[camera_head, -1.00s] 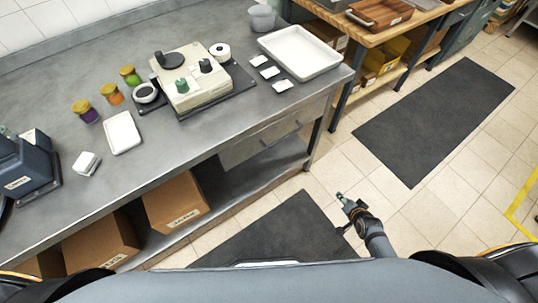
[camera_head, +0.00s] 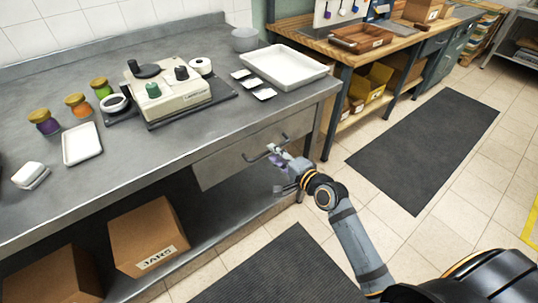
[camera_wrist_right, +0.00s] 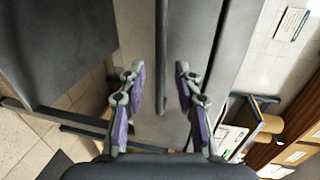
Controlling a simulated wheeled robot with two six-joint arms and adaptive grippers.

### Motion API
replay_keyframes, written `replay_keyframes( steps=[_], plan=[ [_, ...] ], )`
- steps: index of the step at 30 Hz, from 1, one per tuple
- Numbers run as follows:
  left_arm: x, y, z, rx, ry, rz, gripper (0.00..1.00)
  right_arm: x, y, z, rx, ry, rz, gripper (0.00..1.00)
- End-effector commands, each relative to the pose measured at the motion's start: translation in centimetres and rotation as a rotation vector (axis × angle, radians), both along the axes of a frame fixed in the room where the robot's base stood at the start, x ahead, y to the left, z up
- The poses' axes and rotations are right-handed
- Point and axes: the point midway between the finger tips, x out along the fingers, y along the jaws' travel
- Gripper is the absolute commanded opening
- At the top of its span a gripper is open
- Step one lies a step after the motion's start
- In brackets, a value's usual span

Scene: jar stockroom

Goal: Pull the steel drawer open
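The steel drawer (camera_head: 220,167) sits under the right part of the steel worktop, and its front looks shut. Its bar handle (camera_head: 253,158) runs along the front. My right gripper (camera_head: 278,160) is at the handle's right half, reaching in from the lower right. In the right wrist view the gripper (camera_wrist_right: 160,78) is open, with purple-padded fingers on either side of the dark handle bar (camera_wrist_right: 162,45). The fingers do not appear closed on the bar. The drawer front (camera_wrist_right: 140,30) lies just beyond them. My left gripper is out of view.
The worktop (camera_head: 140,165) holds a white tray (camera_head: 284,68), a beige device (camera_head: 175,98) and several small jars. A cardboard box (camera_head: 148,235) stands on the lower shelf. A dark mat (camera_head: 285,270) lies on the floor before the drawer, which is otherwise clear.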

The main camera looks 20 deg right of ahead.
Motion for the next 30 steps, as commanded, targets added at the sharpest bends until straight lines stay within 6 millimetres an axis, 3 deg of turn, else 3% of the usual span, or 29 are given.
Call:
replay_keyframes(
  steps=[6,16,23,30],
  plan=[
    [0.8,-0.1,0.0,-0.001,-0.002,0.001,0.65,2.7,1.0,-0.6,0.0,-0.001,0.0,0.33],
    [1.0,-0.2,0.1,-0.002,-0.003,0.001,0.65,3.1,1.2,-0.6,-0.002,-0.001,0.0,0.33],
    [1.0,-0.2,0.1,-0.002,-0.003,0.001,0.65,3.1,1.2,-0.7,-0.002,-0.001,0.0,0.02],
    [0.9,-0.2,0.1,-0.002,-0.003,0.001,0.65,3.1,1.1,-0.7,-0.002,0.0,0.0,0.0]
  ],
)
